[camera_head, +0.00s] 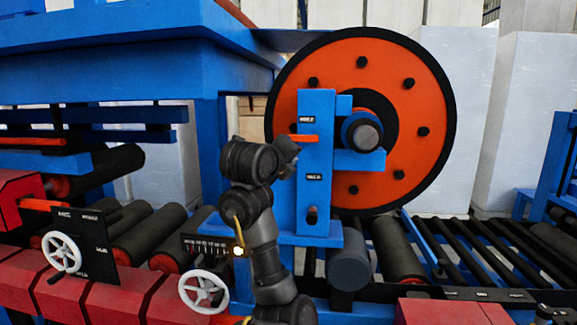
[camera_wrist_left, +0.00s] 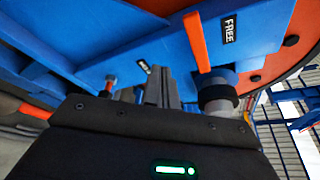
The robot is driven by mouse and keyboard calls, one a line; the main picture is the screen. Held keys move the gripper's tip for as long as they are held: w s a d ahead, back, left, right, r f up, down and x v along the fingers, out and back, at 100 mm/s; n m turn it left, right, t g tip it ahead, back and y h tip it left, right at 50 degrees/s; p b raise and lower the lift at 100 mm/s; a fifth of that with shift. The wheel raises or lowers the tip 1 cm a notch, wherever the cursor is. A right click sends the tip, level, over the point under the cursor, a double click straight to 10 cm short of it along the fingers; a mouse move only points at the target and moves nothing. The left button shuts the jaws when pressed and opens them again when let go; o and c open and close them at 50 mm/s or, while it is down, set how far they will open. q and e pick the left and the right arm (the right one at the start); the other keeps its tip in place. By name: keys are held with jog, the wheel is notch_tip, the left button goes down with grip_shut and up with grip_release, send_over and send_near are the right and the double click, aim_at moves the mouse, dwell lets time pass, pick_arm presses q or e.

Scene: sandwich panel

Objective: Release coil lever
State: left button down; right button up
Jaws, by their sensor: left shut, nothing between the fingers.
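The orange coil lever (camera_head: 304,138) sticks out of the blue upright bracket (camera_head: 314,200) in front of the large orange coil disc (camera_head: 420,85). In the left wrist view the lever (camera_wrist_left: 197,42) lies beside the label reading FREE (camera_wrist_left: 229,28), and a second label (camera_wrist_left: 144,67) sits further left, too small to read surely. My left gripper (camera_head: 290,168) is by the bracket, just below the lever. In the left wrist view its fingers (camera_wrist_left: 161,88) are together with nothing between them, apart from the lever. My right gripper is not in view.
A dark knob (camera_head: 312,215) projects low on the bracket. A black shaft end (camera_head: 364,137) stands right of it. Two white handwheels (camera_head: 203,291) and dark rollers (camera_head: 150,232) lie left, with a roller conveyor (camera_head: 480,250) at right. A blue beam (camera_head: 110,65) hangs at upper left.

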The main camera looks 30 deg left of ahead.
pick_arm(q)
jog(key=s+d, duration=0.1)
jog(key=s+r+b, duration=0.1)
jog(key=s, duration=0.1)
jog(key=s+d, duration=0.1)
jog(key=s, duration=0.1)
jog(key=shift+d+r, duration=0.35)
jog(key=shift+r, duration=0.05)
